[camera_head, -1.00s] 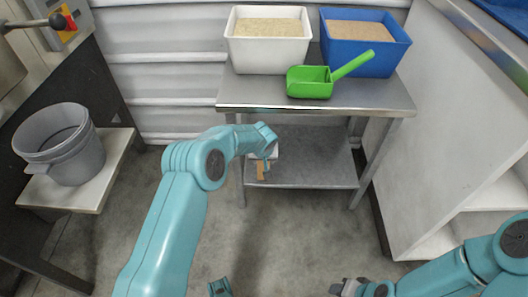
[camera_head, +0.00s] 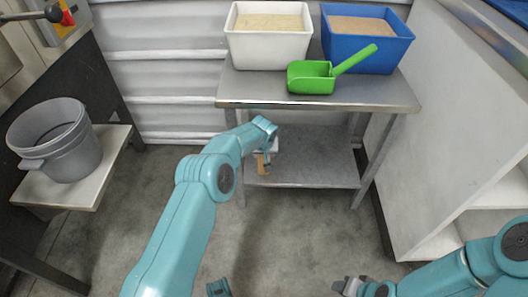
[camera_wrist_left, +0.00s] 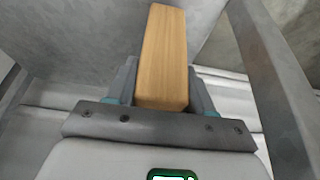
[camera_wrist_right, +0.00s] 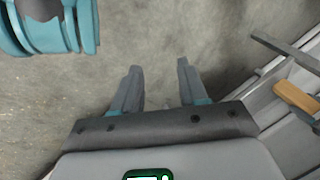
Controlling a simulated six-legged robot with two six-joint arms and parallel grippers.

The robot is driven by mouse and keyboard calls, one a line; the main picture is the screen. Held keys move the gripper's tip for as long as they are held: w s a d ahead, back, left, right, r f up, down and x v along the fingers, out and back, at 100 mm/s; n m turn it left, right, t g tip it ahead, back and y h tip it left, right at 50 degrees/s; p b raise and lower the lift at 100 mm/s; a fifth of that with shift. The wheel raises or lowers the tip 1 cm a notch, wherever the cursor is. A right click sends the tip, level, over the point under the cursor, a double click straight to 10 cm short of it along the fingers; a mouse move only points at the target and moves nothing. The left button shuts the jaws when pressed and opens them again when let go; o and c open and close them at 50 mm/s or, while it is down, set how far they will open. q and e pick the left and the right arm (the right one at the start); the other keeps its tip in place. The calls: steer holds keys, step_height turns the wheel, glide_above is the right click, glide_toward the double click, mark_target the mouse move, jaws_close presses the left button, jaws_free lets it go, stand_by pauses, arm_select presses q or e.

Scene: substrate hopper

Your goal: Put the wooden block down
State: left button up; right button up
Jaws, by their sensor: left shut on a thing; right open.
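The wooden block (camera_head: 263,165) is light brown and hangs below my left gripper (camera_head: 268,150), at the left front corner of the table's lower shelf. In the left wrist view the block (camera_wrist_left: 162,60) is clasped between both fingers of the left gripper (camera_wrist_left: 160,85) and sticks out past them. I cannot tell whether it touches the shelf. My right gripper (camera_head: 345,287) is at the bottom of the head view; in the right wrist view its fingers (camera_wrist_right: 158,85) are apart and empty, over the floor. A wooden piece (camera_wrist_right: 297,98) shows at that view's right edge.
The metal table (camera_head: 330,93) holds a white bin (camera_head: 268,48), a blue bin (camera_head: 372,55) and a green scoop (camera_head: 312,78). Its lower shelf (camera_head: 310,165) looks bare. A grey bucket (camera_head: 70,158) stands on a side shelf at left. White shelving is at right. The middle floor is clear.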

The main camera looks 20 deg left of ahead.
arm_select(q)
steer(key=shift+f, duration=0.3)
steer(key=o, duration=1.1)
steer(key=shift+o, duration=0.2)
steer(key=shift+r, duration=0.1)
step_height(320, 180, up, 3)
steer(key=shift+s+f+p, duration=0.15)
steer(key=shift+p, duration=0.65)
steer(key=s+d+p, duration=0.1)
steer(key=s+d, duration=0.2)
steer(key=s, duration=0.8)
steer(key=shift+s+d+f+p, duration=0.15)
steer(key=shift+s+f+p, duration=0.1)
steer(key=shift+s+p, duration=0.1)
arm_select(e)
steer(key=s+r, duration=0.1)
steer(key=s+r+g, duration=0.1)
steer(key=r, duration=0.1)
steer(key=shift+s+a, duration=0.15)
steer(key=shift+a, duration=0.05)
